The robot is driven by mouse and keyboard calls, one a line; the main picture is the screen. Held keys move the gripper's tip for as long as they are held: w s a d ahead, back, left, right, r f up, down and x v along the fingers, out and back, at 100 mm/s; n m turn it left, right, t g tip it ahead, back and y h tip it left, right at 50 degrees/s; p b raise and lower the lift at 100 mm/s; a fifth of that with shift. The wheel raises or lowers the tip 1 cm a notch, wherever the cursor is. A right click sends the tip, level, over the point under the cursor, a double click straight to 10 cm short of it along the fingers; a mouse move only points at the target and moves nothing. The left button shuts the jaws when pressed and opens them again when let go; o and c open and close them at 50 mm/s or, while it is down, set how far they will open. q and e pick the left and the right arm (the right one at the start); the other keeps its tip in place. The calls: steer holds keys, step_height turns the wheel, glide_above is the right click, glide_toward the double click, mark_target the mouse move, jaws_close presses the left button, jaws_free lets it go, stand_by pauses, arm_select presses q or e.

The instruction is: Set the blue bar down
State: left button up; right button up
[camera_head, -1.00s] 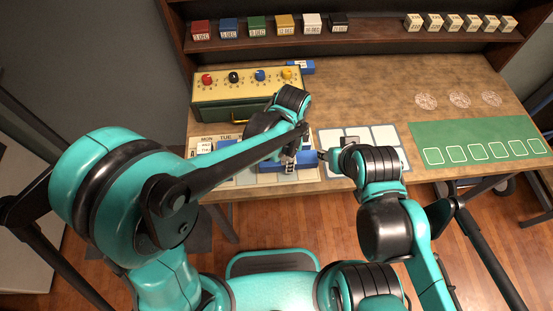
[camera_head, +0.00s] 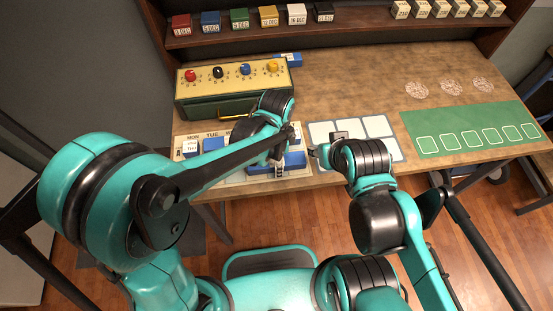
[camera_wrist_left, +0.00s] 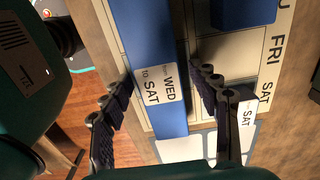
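The blue bar (camera_head: 293,159) lies at or just above the lower right part of the cream calendar board (camera_head: 238,179). In the left wrist view the bar (camera_wrist_left: 147,45) carries a white label reading "from WED to SAT". My left gripper (camera_head: 280,168) is over the bar. Its fingers (camera_wrist_left: 162,84) straddle the bar in the left wrist view, with a narrow gap showing on the right side. Whether the bar's underside touches the board is hidden. My right gripper (camera_head: 318,151) is beside the board's right edge; its fingers are too small to read.
A shorter blue block (camera_wrist_left: 240,10) is beside the bar, under FRI. A green-and-yellow box with knobs (camera_head: 232,88) stands behind the board. A white-celled card (camera_head: 377,127) and a green mat (camera_head: 470,134) lie to the right. Coloured date blocks (camera_head: 210,22) line the shelf.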

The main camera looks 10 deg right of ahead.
arm_select(q)
steer(key=shift+r, duration=0.35)
step_height(320, 180, up, 12)
steer(key=p, duration=0.4)
steer(key=s+a+r+n+t, duration=0.2)
steer(key=a+n+t, duration=0.1)
steer(key=a+n, duration=0.6)
steer(key=s+a+r+n+t, duration=0.2)
steer(key=a+n, duration=0.7)
steer(key=a, duration=0.6)
steer(key=shift+s+t, duration=0.6)
steer(key=shift+t, duration=0.5)
steer(key=shift+a, duration=0.1)
steer(key=shift+f+b, duration=0.6)
steer(key=shift+f, duration=0.25)
